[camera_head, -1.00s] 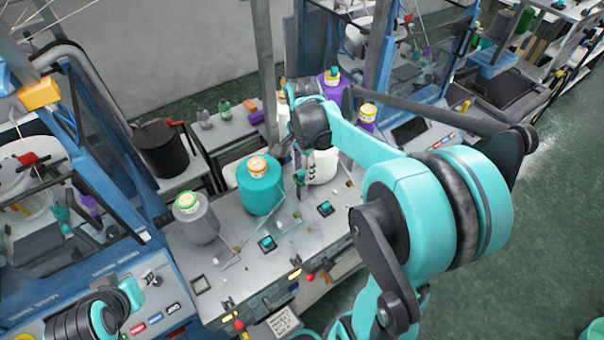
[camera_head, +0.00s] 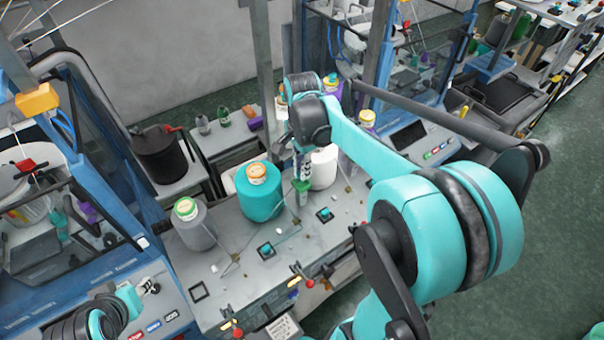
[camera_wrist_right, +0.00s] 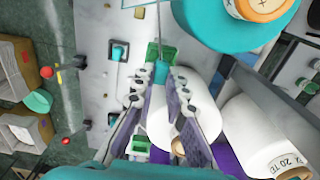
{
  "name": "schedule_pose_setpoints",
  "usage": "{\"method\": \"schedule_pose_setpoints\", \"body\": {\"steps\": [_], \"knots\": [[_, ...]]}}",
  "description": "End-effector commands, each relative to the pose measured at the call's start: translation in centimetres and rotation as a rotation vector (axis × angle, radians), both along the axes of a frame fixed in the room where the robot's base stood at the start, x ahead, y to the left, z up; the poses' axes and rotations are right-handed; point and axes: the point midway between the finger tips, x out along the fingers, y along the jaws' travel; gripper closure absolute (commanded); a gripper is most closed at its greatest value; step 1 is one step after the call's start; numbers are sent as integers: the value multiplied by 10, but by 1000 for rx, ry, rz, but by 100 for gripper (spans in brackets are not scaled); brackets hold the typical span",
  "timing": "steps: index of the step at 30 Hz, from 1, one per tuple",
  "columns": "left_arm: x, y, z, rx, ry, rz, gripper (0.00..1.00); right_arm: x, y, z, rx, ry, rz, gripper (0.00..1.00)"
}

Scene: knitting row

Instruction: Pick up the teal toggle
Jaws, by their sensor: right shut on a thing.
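My right gripper (camera_head: 303,170) points down over the machine's grey top, between the teal cone and the white cone. In the right wrist view its fingers (camera_wrist_right: 161,82) are shut on a small teal piece, the teal toggle (camera_wrist_right: 162,72). A green block (camera_wrist_right: 153,52) shows just beyond the fingertips; green also shows below the gripper in the head view (camera_head: 302,187). I cannot tell whether the toggle is clear of the surface. My left gripper (camera_head: 150,286) is at the lower left, small and dark; its jaws cannot be made out.
A teal yarn cone (camera_head: 260,200) stands left of the right gripper, a white cone (camera_head: 323,168) close on its right. A grey cone (camera_head: 195,226) is further left. Teal buttons on dark squares (camera_head: 266,250) and (camera_head: 324,214) sit on the grey top. Blue-framed machines flank it.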

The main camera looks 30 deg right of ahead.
Motion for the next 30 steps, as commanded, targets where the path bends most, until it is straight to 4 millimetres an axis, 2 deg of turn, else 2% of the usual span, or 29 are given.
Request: {"method": "schedule_pose_setpoints", "body": {"steps": [2,12,18,24,30], "knots": [[0,0,-2,0,0,0,63,0,0,15,0,0,0,96],[0,0,-9,0,0,0,63,-65,-42,61,0,0,-6,96],[0,0,-11,0,0,0,63,-89,-58,79,0,0,-4,96],[0,0,-12,0,0,0,63,-98,-63,85,0,0,-1,96],[0,0,-11,0,0,0,63,-98,-64,86,0,0,0,96]]}}
